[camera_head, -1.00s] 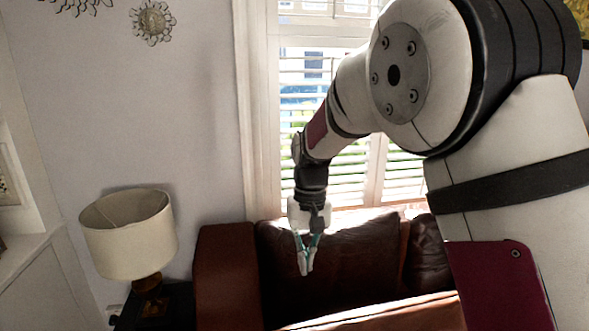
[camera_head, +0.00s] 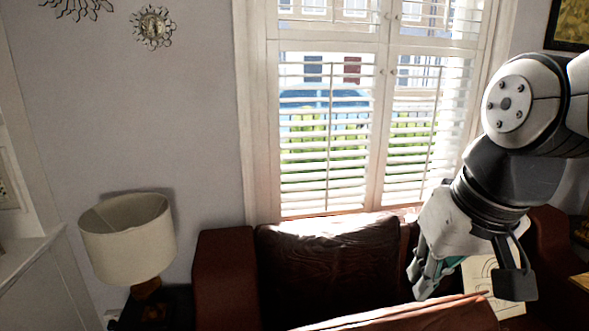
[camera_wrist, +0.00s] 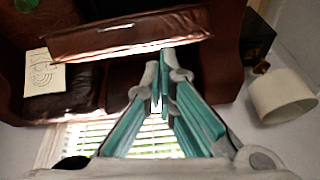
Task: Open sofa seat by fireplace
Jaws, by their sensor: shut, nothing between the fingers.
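The brown leather sofa stands below the window, with its back cushion (camera_head: 330,265) and left armrest (camera_head: 225,275) in the head view. A lighter brown seat panel (camera_head: 420,317) slants across the bottom of the head view. The panel's front strip (camera_wrist: 130,38) also shows in the wrist view, with its edge standing out over the seat. I cannot tell how far it is lifted. My gripper (camera_head: 422,284) is shut and empty, above the right part of the sofa. In the wrist view its fingertips (camera_wrist: 165,72) point at the panel's edge; contact cannot be told.
A lamp with a cream shade (camera_head: 128,238) stands on a dark side table (camera_head: 165,310) left of the sofa. A sheet with a drawing (camera_head: 487,278) leans at the right of the sofa. A white ledge (camera_head: 25,260) is at far left. The shuttered window (camera_head: 330,130) is behind.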

